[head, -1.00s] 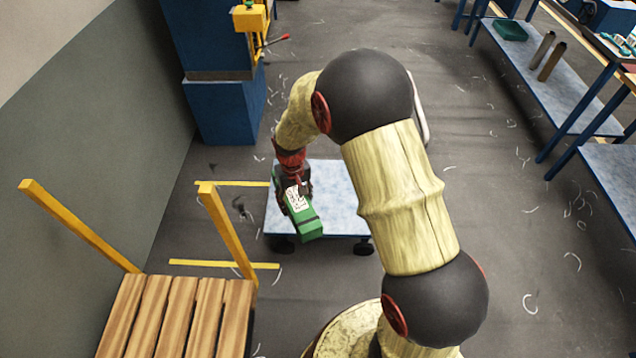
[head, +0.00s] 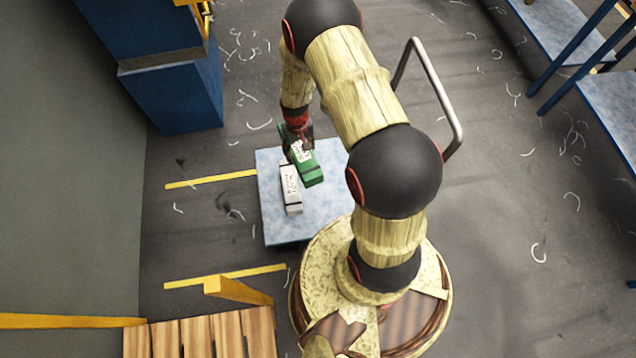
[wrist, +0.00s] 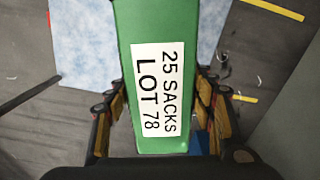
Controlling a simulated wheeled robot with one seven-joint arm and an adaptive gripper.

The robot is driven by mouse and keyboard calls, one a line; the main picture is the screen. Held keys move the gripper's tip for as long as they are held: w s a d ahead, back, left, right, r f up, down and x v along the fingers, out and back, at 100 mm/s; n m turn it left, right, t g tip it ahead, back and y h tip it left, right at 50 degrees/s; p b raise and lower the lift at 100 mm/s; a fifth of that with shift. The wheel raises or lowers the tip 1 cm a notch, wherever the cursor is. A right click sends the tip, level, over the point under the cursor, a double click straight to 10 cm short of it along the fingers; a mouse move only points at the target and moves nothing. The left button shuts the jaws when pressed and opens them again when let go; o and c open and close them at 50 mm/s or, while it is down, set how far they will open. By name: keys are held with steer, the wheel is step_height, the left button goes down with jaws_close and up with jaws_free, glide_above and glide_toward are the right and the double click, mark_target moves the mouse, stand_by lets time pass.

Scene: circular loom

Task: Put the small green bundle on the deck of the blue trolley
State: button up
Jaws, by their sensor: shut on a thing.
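The small green bundle (head: 309,170) is a long block with a dark band and a white label. In the wrist view the bundle (wrist: 155,22) fills the middle, and its label reads "25 SACKS LOT 78". My gripper (head: 299,142) is shut on it, with fingers on both long sides in the wrist view (wrist: 163,105). The blue trolley's pale blue deck (head: 285,228) lies under the bundle in the head view; it also shows in the wrist view (wrist: 82,45). The bundle looks held above the deck, but the gap is hard to judge.
A white-grey bundle (head: 291,190) lies on the deck just left of the green one. The trolley's metal handle (head: 440,85) rises at the right. A wooden slatted pallet (head: 200,335) is at bottom left, a blue machine (head: 170,95) at upper left. The deck's front is clear.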

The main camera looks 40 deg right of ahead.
steer(key=shift+s+d+f+m+b, duration=0.5)
steer(key=shift+s+d+f+m, duration=1.35)
steer(key=shift+s+f, duration=6.65)
steer(key=b, duration=0.2)
glide_above(328, 183)
steer(key=shift+n, duration=0.45)
steer(key=shift+s+a+f, duration=0.1)
steer(key=shift+a+f, duration=0.05)
steer(key=shift+f, duration=5.4)
steer(key=shift+f, duration=0.3)
steer(key=shift+w+f+b, duration=0.2)
steer(key=shift+f+b, duration=0.2)
steer(key=shift+f, duration=1.05)
